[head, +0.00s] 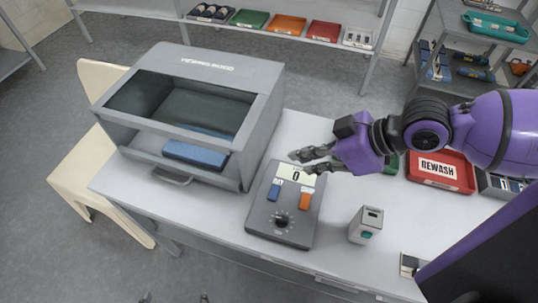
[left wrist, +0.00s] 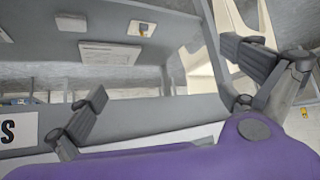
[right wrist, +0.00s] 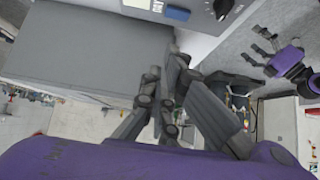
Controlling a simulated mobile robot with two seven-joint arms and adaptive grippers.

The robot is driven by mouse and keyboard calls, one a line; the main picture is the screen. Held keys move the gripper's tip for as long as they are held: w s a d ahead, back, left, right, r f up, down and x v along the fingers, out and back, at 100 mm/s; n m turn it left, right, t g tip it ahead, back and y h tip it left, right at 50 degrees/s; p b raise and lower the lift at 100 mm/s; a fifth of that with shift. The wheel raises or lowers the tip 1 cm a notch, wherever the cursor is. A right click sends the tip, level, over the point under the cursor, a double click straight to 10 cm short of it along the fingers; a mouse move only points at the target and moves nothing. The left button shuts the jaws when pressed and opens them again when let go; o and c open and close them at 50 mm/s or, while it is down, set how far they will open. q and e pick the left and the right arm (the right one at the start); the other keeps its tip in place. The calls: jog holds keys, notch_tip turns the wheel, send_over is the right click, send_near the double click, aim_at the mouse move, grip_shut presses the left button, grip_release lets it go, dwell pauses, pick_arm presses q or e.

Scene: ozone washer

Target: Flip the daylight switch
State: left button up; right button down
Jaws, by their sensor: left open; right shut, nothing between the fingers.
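A grey control box (head: 265,222) lies on the table with a display reading 0, a blue switch (head: 274,190), an orange switch (head: 305,201) and a black dial (head: 282,220). I cannot read which switch is the daylight one. The box's blue switch (right wrist: 178,13) also shows in the right wrist view. My right gripper (head: 301,161) is shut and empty, just behind the box near its display, apart from both switches as far as I can see. My left gripper (left wrist: 165,72) is open and empty; only its fingertips show at the head view's bottom edge.
A grey viewing hood (head: 218,68) with a blue block (head: 195,155) inside stands left of the box. A small grey device (head: 366,225) stands to the right. A red REWASH tray (head: 441,184) lies farther right. A cream chair (head: 80,190) is at the left.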

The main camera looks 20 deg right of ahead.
send_over(276, 185)
jog(key=f+b, duration=0.1)
jog(key=f, duration=0.5)
jog(key=shift+s, duration=0.2)
notch_tip(276, 185, down, 4)
jog(key=shift+w+a+r, duration=0.1)
jog(key=shift+w+r, duration=0.05)
jog(key=shift+r, duration=0.1)
jog(key=shift+f, duration=0.55)
pick_arm(q)
jog(key=s+f, duration=0.1)
jog(key=s+a+f, duration=0.1)
jog(key=s, duration=0.1)
jog(key=shift+g, duration=0.3)
jog(key=shift+s+f, duration=0.1)
pick_arm(e)
jog(key=shift+w+f, duration=0.1)
jog(key=shift+f, duration=0.3)
